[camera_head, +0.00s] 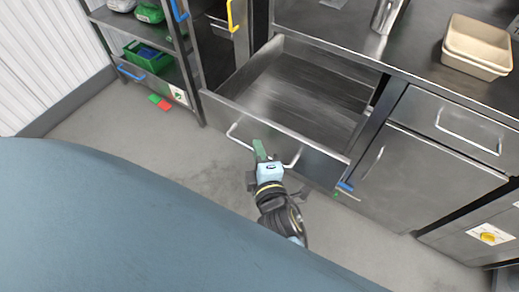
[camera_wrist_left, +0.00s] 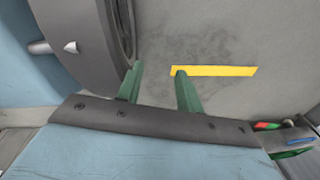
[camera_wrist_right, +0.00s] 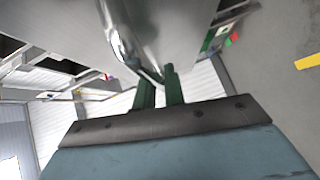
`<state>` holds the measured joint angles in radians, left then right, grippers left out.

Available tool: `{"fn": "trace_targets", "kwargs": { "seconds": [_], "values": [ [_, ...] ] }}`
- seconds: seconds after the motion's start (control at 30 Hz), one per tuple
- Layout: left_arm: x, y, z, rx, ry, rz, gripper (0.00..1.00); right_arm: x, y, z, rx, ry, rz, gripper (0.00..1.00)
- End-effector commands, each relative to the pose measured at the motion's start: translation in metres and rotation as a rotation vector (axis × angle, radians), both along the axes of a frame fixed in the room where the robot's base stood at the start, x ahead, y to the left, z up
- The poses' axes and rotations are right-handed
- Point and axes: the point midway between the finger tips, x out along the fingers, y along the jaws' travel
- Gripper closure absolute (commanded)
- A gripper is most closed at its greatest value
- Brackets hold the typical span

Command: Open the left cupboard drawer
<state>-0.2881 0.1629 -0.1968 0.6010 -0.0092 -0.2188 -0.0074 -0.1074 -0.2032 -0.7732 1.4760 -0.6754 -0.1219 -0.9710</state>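The left cupboard drawer (camera_head: 270,124) is pulled far out, and its empty metal interior (camera_head: 310,88) shows in the head view. Its bar handle (camera_head: 235,138) is on the front panel and also shows in the right wrist view (camera_wrist_right: 122,40). My right gripper (camera_head: 260,150) is at the middle of this handle. Its green fingers (camera_wrist_right: 160,86) are close together with the bar between them. My left gripper (camera_wrist_left: 160,82) is open and empty above the floor; it is not visible in the head view.
A closed drawer (camera_head: 460,120) and cupboard door (camera_head: 425,170) are to the right. Stacked beige trays (camera_head: 478,45) stand on the counter. A shelf rack (camera_head: 180,48) with a green crate (camera_head: 148,58) is at the left. Grey floor (camera_head: 200,160) lies open in front.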

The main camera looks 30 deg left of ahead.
Motion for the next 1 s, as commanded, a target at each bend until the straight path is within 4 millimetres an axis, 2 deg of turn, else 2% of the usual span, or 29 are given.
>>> {"fn": "trace_targets", "kwargs": {
  "seconds": [0.03,0.17,0.53,0.77,1.0],
  "values": [
    [0.000,0.000,0.000,0.000,0.001,0.000,0.64,0.001,0.000,0.000,0.000,0.001,-0.002,0.83],
    [0.000,0.000,0.000,0.000,0.001,0.000,0.64,0.001,0.000,0.000,0.000,0.000,-0.001,0.68],
    [0.000,0.000,0.003,0.000,0.000,0.000,0.64,-0.005,-0.006,0.001,-0.002,0.000,-0.001,0.68],
    [0.000,-0.005,0.014,-0.007,-0.001,0.003,0.64,-0.039,-0.035,0.008,-0.003,0.002,0.000,0.68],
    [-0.001,-0.025,0.021,-0.034,-0.002,0.013,0.64,-0.077,-0.068,0.015,-0.002,0.002,-0.001,0.68]
  ]
}}
